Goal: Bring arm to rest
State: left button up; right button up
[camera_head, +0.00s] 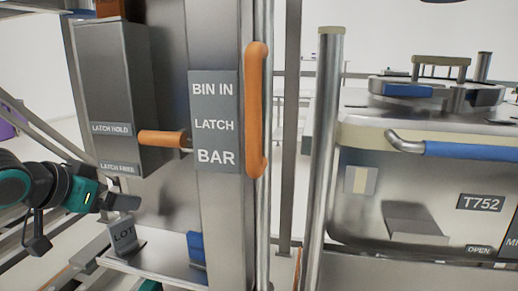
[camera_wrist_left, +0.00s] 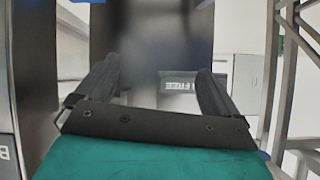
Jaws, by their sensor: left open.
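My left arm comes in from the left edge of the head view, with dark and teal links. Its gripper (camera_head: 122,203) is beside the lower part of the grey latch box, near the LOT sign, and looks small and dark there. In the left wrist view the gripper (camera_wrist_left: 158,82) shows two dark fingers spread apart with nothing between them. A grey column or panel stands beyond the fingers. I cannot tell the exact gap between the gripper and the latch box. My right gripper does not show.
The latch box (camera_head: 115,95) has an orange-handled lever (camera_head: 163,138) on its right side. An orange bar handle (camera_head: 256,110) stands right of the BIN IN LATCH BAR sign (camera_head: 215,120). A steel bin (camera_head: 365,215) marked T752 stands at right behind a post (camera_head: 324,150). Frame rails run at left.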

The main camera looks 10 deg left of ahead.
pick_arm(q)
jog(key=s+d+f+g, duration=0.1)
jog(key=s+d+f, duration=0.1)
jog(key=f, duration=0.4)
jog(key=s+d+f+g, duration=0.1)
jog(key=s+d+f, duration=0.15)
jog(key=f, duration=0.45)
jog(key=s+d+f+n+g+y, duration=0.1)
jog(key=s+d+f+g, duration=0.3)
jog(key=s+f, duration=0.5)
jog(key=s+d+f+g, duration=0.2)
jog(key=s+d+f, duration=0.45)
jog(key=s, duration=0.55)
jog(key=w+d+t+h+p, duration=0.1)
jog(key=w+d+t+p, duration=0.1)
jog(key=w+t+p, duration=0.5)
jog(key=shift+w+m+t+h+p, duration=0.3)
jog(key=shift+w+p, duration=0.2)
jog(key=shift+p, duration=0.6)
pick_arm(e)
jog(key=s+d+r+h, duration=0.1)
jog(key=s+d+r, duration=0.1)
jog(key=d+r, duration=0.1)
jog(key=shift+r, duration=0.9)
pick_arm(q)
jog(key=shift+d, duration=0.1)
